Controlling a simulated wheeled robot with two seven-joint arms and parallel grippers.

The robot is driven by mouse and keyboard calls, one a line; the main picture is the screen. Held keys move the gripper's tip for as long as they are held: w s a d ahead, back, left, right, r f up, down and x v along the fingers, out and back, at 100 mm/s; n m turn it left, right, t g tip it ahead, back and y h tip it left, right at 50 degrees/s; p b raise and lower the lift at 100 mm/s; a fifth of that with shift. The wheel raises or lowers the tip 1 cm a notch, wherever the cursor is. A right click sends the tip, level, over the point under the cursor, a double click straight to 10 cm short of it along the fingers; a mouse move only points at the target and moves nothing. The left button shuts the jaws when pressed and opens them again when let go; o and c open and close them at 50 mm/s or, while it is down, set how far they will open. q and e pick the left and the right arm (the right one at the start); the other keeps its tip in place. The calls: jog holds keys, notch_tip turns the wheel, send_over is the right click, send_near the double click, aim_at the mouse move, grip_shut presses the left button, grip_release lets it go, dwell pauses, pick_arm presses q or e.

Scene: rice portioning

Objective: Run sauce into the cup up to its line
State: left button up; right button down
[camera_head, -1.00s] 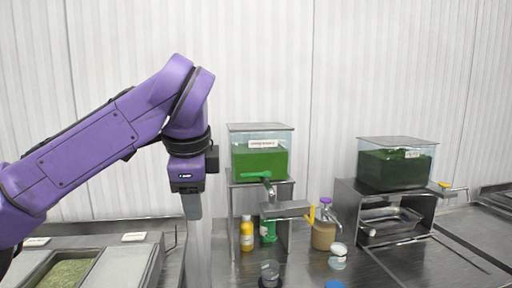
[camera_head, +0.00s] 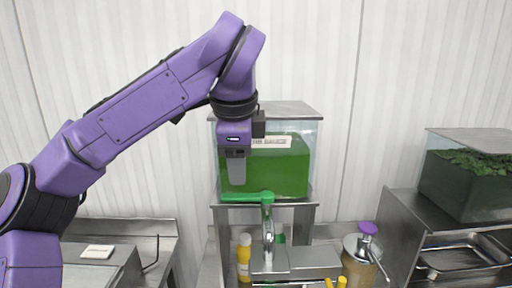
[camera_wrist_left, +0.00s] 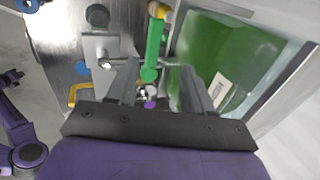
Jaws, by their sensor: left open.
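The clear sauce tank (camera_head: 305,150), full of green sauce, stands on a metal stand in the head view. It also shows in the wrist view (camera_wrist_left: 235,55). A tap (camera_head: 267,222) with a green lever (camera_head: 247,197) comes from its lower front. My left gripper (camera_head: 237,182) points down in front of the tank, just above the lever. In the wrist view my left gripper (camera_wrist_left: 160,88) has its fingers apart, and the green lever (camera_wrist_left: 152,50) appears between them; contact cannot be told. I cannot make out the cup now. My right gripper is not seen.
A yellow bottle (camera_head: 244,258) stands under the stand. A jar with a purple top (camera_head: 358,262) is right of the tap. A second tank (camera_head: 465,185) with dark green contents is at the far right, above a metal tray (camera_head: 465,258). The wall is close behind.

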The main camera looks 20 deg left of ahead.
aim_at(236, 196)
pick_arm(q)
jog(key=f+b, duration=0.2)
jog(key=a+f+b, duration=0.1)
jog(key=f+b, duration=0.1)
jog(key=f, duration=0.1)
jog(key=f+b, duration=0.2)
jog(key=shift+a+f, duration=0.25)
jog(key=shift+f, duration=0.1)
jog(key=w, duration=0.1)
jog(key=w+f+b, duration=0.1)
jog(key=shift+w, duration=0.35)
jog(key=shift+r, duration=0.1)
jog(key=shift+s+r, duration=0.3)
jog(key=shift+s, duration=0.4)
jog(key=c, duration=0.5)
jog(key=shift+s, duration=0.1)
jog(key=shift+c, duration=1.4)
jog(key=shift+w+a+f, duration=0.1)
jog(key=shift+w+f, duration=0.05)
jog(key=shift+w, duration=0.1)
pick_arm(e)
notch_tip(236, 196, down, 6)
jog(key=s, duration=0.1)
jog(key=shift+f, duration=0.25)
